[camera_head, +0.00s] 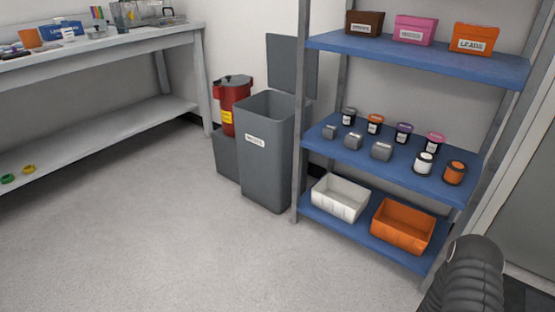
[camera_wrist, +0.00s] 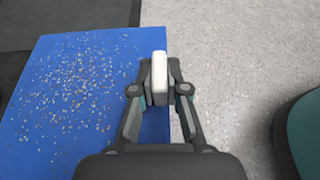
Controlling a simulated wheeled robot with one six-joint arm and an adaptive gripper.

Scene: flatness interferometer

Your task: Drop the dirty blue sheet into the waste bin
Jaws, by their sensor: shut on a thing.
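The dirty blue sheet (camera_wrist: 70,95) fills the left of the wrist view, flat and strewn with small pale specks. A white block-like tab (camera_wrist: 159,65) stands at its right edge. My gripper (camera_wrist: 160,84) is shut on this tab, one finger on each side. The sheet's lower part is hidden behind my gripper. The head view does not show the sheet or the fingers. A tall grey bin (camera_head: 268,175) with a white label stands left of the shelf in the head view, its lid (camera_head: 290,65) raised. The label is too small to read, and the bin's inside is mostly hidden.
A red bin (camera_head: 235,100) with a yellow label stands behind the grey bin. The blue shelf rack (camera_head: 330,135) on the right holds jars, boxes and trays. A workbench (camera_head: 110,55) stands at the left. The floor (camera_head: 150,235) in front is clear.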

